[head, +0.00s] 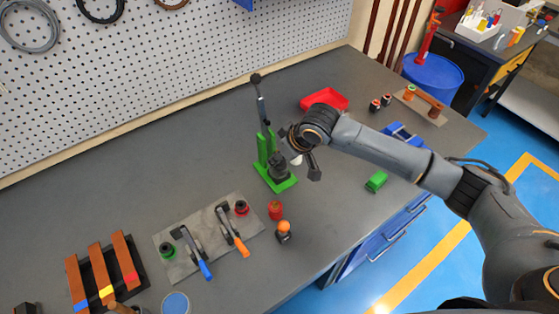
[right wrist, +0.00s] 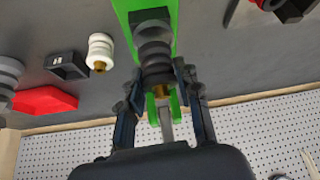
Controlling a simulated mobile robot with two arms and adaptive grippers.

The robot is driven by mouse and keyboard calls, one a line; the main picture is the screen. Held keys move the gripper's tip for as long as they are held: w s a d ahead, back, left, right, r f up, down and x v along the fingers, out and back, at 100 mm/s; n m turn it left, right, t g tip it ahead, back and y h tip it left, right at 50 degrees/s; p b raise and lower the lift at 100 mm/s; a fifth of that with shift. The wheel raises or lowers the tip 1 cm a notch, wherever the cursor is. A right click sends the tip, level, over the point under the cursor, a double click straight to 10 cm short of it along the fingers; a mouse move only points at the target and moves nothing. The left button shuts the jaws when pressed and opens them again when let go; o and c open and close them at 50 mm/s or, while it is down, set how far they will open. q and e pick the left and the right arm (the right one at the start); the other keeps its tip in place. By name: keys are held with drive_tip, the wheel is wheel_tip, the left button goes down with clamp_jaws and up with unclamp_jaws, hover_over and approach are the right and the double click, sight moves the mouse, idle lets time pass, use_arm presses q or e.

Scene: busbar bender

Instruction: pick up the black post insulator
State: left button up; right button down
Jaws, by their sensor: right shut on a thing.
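The black post insulator (right wrist: 155,58) is ribbed, with a brass-coloured end, and lies between the two fingers of my right gripper (right wrist: 160,80) in the right wrist view. The fingers are shut on it. In the head view the insulator (head: 279,166) shows dark against the base of the green bender (head: 283,184), with my right gripper (head: 291,158) at its upper right. Whether it touches the base is unclear. My left gripper is not in view.
A white insulator (right wrist: 101,50) and a black block (right wrist: 67,65) stand close by. The bender's lever (head: 260,98) rises behind. A red tray (head: 324,101) lies behind my right arm. Red (head: 276,210) and orange-topped (head: 284,230) parts stand in front.

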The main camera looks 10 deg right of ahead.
drive_tip(key=s+r+b, duration=0.2)
drive_tip(key=s+r, duration=0.9)
drive_tip(key=s, duration=0.2)
drive_tip(key=shift+n+t+y, duration=0.3)
drive_tip(key=shift+t+y, duration=0.2)
drive_tip(key=w+f+p, duration=0.1)
drive_tip(key=w+p, duration=0.3)
drive_tip(key=w+f+p, duration=0.2)
drive_tip(key=w+p, duration=0.2)
drive_tip(key=w+f+p, duration=0.1)
drive_tip(key=w+p, duration=0.3)
drive_tip(key=shift+w+a+f, duration=0.1)
drive_tip(key=shift+w+f, duration=0.05)
drive_tip(key=shift+w, duration=0.25)
drive_tip(key=shift+f, duration=0.3)
drive_tip(key=shift+w+f, duration=0.1)
drive_tip(key=shift+f, duration=0.1)
wheel_tip(320, 180, down, 7)
drive_tip(key=b, duration=0.7)
drive_tip(key=shift+r+b, duration=0.2)
drive_tip(key=shift+b, duration=0.15)
